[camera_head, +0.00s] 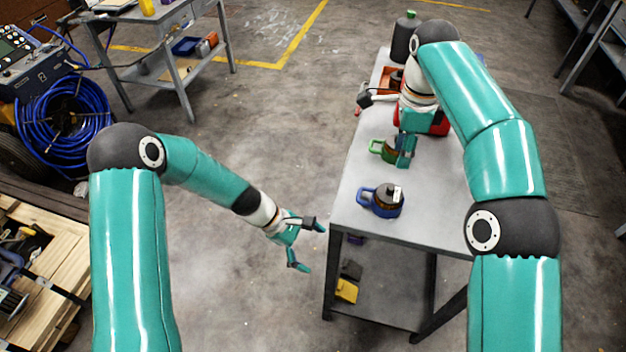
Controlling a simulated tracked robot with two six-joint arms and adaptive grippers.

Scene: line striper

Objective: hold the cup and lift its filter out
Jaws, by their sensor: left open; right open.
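A blue cup (366,198) with its handle to the left stands near the front of the grey table (350,165). A dark filter-like piece with a pale patch (387,191) sits in its top. A green cup (377,147) stands further back, partly hidden by my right gripper. My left gripper (311,247) is open and empty, off the table's left edge, left of and below the blue cup in the picture. My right gripper (386,131) is open over the table, with one finger in front of the green cup; whether it touches is unclear.
Red items (437,124) and a dark bottle (402,42) stand further back on the table, partly behind my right arm. A lower shelf (385,300) holds a yellow item (346,290). Open floor lies left of the table. A blue hose coil (62,112) is at far left.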

